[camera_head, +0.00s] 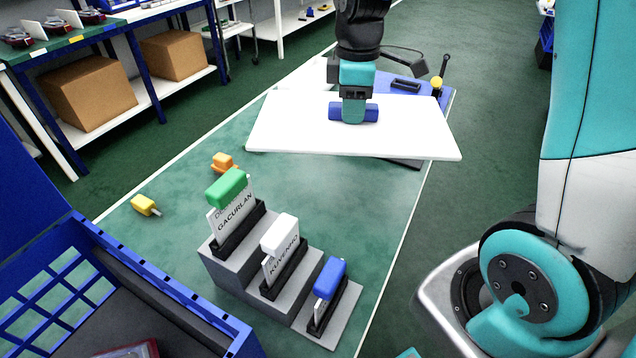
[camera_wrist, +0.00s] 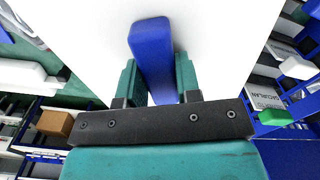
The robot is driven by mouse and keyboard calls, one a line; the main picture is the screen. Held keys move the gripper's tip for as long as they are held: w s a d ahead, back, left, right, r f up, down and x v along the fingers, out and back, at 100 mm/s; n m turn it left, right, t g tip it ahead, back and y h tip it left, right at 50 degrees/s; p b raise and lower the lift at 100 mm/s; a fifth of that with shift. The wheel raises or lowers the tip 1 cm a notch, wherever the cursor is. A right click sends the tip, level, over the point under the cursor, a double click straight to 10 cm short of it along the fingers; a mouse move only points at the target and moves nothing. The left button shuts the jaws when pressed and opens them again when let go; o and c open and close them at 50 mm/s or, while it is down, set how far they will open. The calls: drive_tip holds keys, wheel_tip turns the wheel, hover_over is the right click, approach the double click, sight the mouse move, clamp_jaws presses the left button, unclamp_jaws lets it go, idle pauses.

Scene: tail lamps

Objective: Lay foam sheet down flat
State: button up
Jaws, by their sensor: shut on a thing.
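The foam sheet (camera_head: 280,122) is a large white flat panel with a blue handle (camera_head: 369,113) on its upper face. My gripper (camera_head: 354,112) is shut on the blue handle. The sheet appears to be held above the green work surface, roughly level, toward its far end. In the wrist view the blue handle (camera_wrist: 152,55) sits between my gripper's two teal fingers (camera_wrist: 158,85), and the white sheet (camera_wrist: 215,40) fills much of the picture. The sheet hides part of the surface below and part of a blue thing behind it.
A grey stepped stand (camera_head: 270,290) holds cards with green (camera_head: 226,188), white (camera_head: 279,234) and blue (camera_head: 330,277) clips. Yellow (camera_head: 144,205) and orange (camera_head: 223,162) pieces lie on the green surface (camera_head: 175,240). A blue crate (camera_head: 190,305) stands at lower left, with a dark lining.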

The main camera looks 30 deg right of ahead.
sight(343, 196)
drive_tip(key=f+b, duration=0.2)
drive_tip(key=f, duration=1.8)
drive_tip(key=shift+w+b, duration=0.2)
drive_tip(key=shift+b, duration=0.1)
drive_tip(key=shift+f, duration=0.1)
drive_tip(key=shift+f, duration=0.15)
drive_tip(key=o, duration=0.9)
drive_tip(key=shift+r, duration=0.2)
